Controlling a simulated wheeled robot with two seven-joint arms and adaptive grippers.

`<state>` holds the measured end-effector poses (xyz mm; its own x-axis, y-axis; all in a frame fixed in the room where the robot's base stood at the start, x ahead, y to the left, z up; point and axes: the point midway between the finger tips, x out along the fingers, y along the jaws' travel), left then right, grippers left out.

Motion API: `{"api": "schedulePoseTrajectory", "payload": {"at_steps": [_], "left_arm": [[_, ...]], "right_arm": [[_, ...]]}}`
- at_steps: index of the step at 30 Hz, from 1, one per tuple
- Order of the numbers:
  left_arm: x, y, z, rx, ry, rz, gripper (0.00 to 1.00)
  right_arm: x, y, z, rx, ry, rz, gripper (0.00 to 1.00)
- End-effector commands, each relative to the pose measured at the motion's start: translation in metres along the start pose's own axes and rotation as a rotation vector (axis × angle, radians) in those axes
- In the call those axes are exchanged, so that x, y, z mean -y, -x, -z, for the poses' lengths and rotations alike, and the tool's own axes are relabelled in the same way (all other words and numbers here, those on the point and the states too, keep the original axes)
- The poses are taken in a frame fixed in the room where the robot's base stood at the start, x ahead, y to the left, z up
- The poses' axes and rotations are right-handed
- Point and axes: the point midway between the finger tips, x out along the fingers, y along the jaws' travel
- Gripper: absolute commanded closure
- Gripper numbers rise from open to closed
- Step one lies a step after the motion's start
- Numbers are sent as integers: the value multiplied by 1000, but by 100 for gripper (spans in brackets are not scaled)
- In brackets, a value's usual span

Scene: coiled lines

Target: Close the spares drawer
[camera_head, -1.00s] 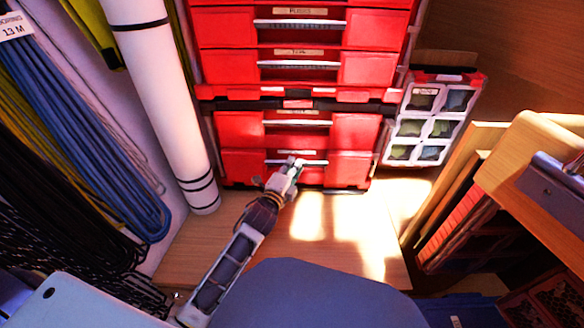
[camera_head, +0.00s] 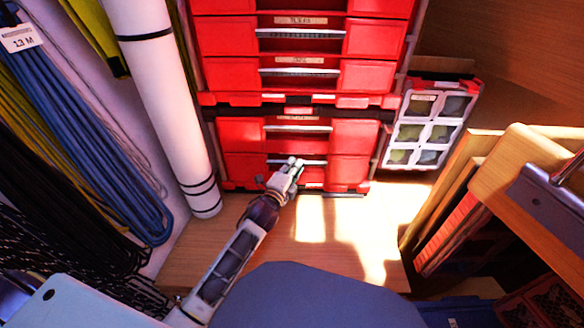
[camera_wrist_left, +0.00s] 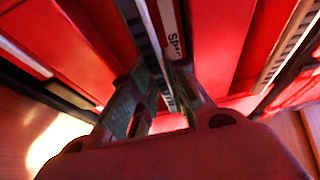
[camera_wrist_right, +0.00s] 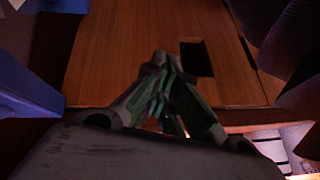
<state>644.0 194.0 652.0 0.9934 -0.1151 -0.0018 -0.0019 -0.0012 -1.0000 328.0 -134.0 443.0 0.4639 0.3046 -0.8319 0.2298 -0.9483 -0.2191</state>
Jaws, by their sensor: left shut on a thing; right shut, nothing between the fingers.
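The spares drawer (camera_head: 350,170) is the lowest red drawer of the stack in the head view. Its pale handle bar (camera_head: 312,162) runs across the front. My left gripper (camera_head: 294,166) is at this handle, left of its middle, and is shut on it. How far the drawer stands out is hard to tell. My right gripper (camera_wrist_right: 165,75) is shut and empty above a brown wooden surface.
More red drawers (camera_head: 375,75) rise above. A white roll (camera_head: 160,100) stands left, beside hanging coiled lines (camera_head: 80,130). A small-bin case (camera_head: 430,130) and wooden boards (camera_head: 450,195) stand right. The wooden floor (camera_head: 340,225) before the stack is mostly clear.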

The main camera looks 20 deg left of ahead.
Motion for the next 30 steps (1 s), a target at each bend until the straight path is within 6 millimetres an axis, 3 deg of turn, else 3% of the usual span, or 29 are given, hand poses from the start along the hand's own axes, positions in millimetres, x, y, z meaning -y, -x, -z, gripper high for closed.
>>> {"api": "schedulePoseTrajectory", "payload": {"at_steps": [4, 5, 9, 23, 30], "left_arm": [[5, -2, -3, 4, -1, 10, 100], [6, -2, -3, 5, -1, 10, 80], [5, -2, -3, 4, -1, 9, 62], [2, 1, -2, 3, -1, 4, 62], [2, 13, -2, 3, -1, 3, 62]], "right_arm": [[3, -1, 0, 2, 2, -7, 100], [4, -1, 1, 1, 1, -6, 100], [4, 0, 1, 0, 0, -6, 100], [-1, -1, -1, 0, 1, 0, 100], [0, -1, 0, 0, -1, 0, 100]]}}
